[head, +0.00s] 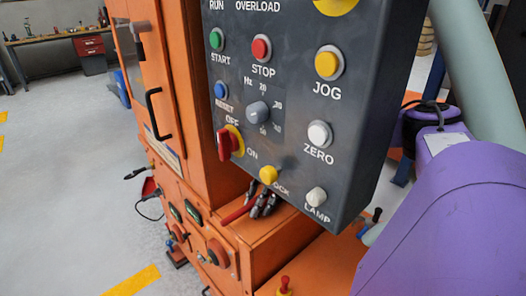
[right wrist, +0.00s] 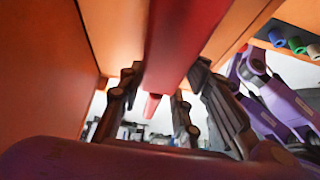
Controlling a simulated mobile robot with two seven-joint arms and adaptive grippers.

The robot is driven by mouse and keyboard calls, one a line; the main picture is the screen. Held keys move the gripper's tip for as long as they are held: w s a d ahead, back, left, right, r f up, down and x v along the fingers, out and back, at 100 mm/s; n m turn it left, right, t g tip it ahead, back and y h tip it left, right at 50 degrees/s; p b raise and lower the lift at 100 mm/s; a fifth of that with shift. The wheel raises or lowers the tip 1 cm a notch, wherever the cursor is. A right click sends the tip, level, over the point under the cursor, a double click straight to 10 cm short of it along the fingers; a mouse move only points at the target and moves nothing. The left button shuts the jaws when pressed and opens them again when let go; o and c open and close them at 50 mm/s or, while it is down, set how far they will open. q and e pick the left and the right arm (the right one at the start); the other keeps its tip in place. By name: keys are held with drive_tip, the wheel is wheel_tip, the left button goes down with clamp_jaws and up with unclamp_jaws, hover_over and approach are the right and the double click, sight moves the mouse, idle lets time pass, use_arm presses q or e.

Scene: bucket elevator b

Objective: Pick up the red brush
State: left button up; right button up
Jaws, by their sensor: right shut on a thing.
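The red brush (head: 236,214) shows in the head view as a short red bar on an orange ledge of the machine, just below the grey control panel. My right gripper (head: 264,202), with dark jointed fingers, is at the bar's right end, partly hidden by the panel. In the right wrist view the red brush (right wrist: 182,45) runs as a long red bar between the fingers of my right gripper (right wrist: 165,88), which are shut on it. The brush's bristles cannot be made out. My left gripper is not in view.
The grey control panel (head: 290,100) hangs directly above the right gripper. The orange machine (head: 185,100) stands to the left, with a black door handle (head: 153,115). A red knob (head: 285,283) stands on the orange surface in front. Open grey floor (head: 60,180) lies at the left.

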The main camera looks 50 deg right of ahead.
drive_tip(key=shift+s+d+r+p, duration=0.1)
drive_tip(key=shift+d+r+p, duration=0.1)
drive_tip(key=shift+p, duration=0.1)
clamp_jaws()
drive_tip(key=s+d+p, duration=0.1)
drive_tip(key=d, duration=0.1)
drive_tip(key=s+d+p, duration=0.1)
drive_tip(key=s+d, duration=0.1)
drive_tip(key=shift+s+d+r+p, duration=0.1)
drive_tip(key=shift+s+d+p, duration=0.05)
drive_tip(key=shift+s+p, duration=0.2)
drive_tip(key=s+d, duration=1.6)
drive_tip(key=d, duration=0.3)
drive_tip(key=shift+s+d+f, duration=0.2)
drive_tip(key=shift+s+d, duration=0.15)
drive_tip(key=shift+d, duration=0.05)
drive_tip(key=o, duration=0.6)
unclamp_jaws()
drive_tip(key=c, duration=0.3)
drive_tip(key=shift+c, duration=0.2)
